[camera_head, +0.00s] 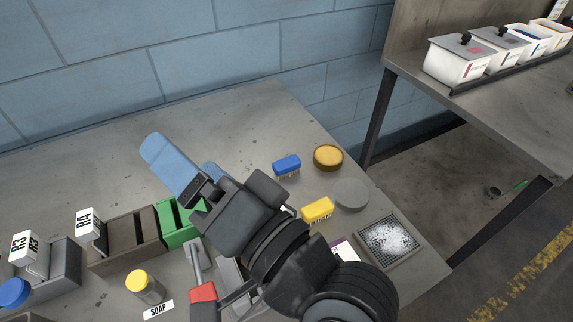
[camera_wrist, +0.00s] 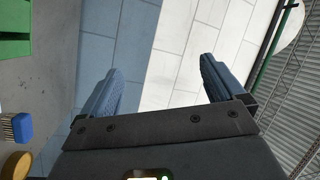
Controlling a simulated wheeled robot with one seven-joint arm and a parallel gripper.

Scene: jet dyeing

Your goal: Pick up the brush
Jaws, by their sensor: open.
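A blue brush (camera_head: 286,163) with pale bristles lies on the grey table, right of my gripper. It also shows at the left edge of the wrist view (camera_wrist: 20,127). A yellow brush (camera_head: 317,209) lies nearer, beside a grey round lid. My gripper (camera_head: 183,156) is above the table with its blue fingers apart and nothing between them. In the wrist view the open fingers (camera_wrist: 160,70) face the block wall, away from both brushes. My wrist hides part of the table behind it.
A green bin (camera_head: 178,224) and a brown bin (camera_head: 127,238) stand left of my wrist. A soap bottle (camera_head: 145,286), a round amber dish (camera_head: 328,157), a grey disc (camera_head: 351,194) and a mesh tray (camera_head: 388,241) are around. The table's back left is clear.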

